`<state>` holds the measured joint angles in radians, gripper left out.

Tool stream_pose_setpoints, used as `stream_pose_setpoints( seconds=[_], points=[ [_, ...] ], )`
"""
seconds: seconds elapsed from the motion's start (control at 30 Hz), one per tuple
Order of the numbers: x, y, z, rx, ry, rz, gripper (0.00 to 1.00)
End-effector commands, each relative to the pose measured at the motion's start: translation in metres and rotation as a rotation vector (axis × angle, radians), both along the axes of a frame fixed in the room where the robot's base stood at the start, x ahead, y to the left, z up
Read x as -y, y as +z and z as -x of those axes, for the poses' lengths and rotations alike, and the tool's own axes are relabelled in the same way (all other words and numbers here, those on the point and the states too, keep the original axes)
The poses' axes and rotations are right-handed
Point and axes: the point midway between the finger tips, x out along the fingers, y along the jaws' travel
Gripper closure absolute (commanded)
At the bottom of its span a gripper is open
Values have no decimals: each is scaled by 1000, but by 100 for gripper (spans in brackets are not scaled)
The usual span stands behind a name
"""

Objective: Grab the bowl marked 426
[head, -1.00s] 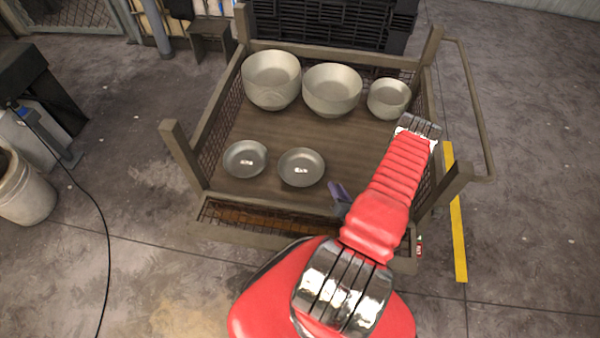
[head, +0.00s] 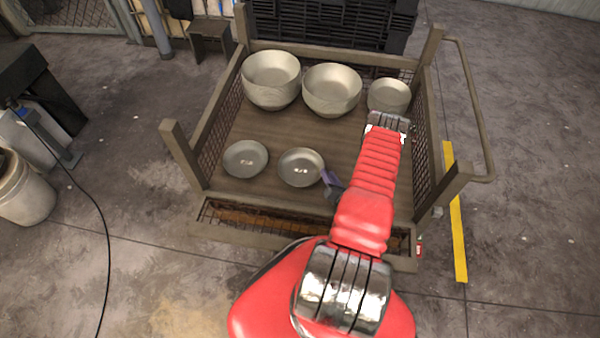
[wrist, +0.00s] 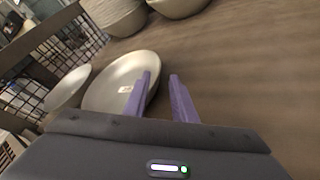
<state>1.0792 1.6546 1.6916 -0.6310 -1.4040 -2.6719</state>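Two shallow grey bowls with small white labels stand in the front of a crate: a left bowl (head: 245,152) and a right bowl (head: 300,160). The labels are too small to read, so I cannot tell which is 426. My gripper (head: 330,181) is at the right bowl's right edge. In the wrist view, its two purple fingers (wrist: 161,75) are apart. The left finger overlaps the near bowl (wrist: 108,82) and the right finger is over bare wood beyond its rim. I cannot tell whether they touch. The other shallow bowl (wrist: 67,88) is behind it.
Three deeper bowls stand at the back: left (head: 271,88), middle (head: 331,98) and right (head: 388,93). The crate (head: 185,158) has mesh sides and corner posts. Its wooden floor is clear between the rows. A side rail (head: 475,110) is outside right.

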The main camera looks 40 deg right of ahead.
Motion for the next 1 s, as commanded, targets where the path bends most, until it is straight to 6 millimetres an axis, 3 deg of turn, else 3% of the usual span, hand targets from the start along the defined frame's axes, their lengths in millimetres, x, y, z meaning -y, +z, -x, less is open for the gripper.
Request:
stream_pose_setpoints(
  seconds=[0.33, 0.73, 1.0],
  points=[
    [1, -1, -2, 0, 0, 0, 76],
    [16, -13, -42, 1, 1, 2, 76],
    [18, -15, -47, 0, 0, -1, 76]
  ],
)
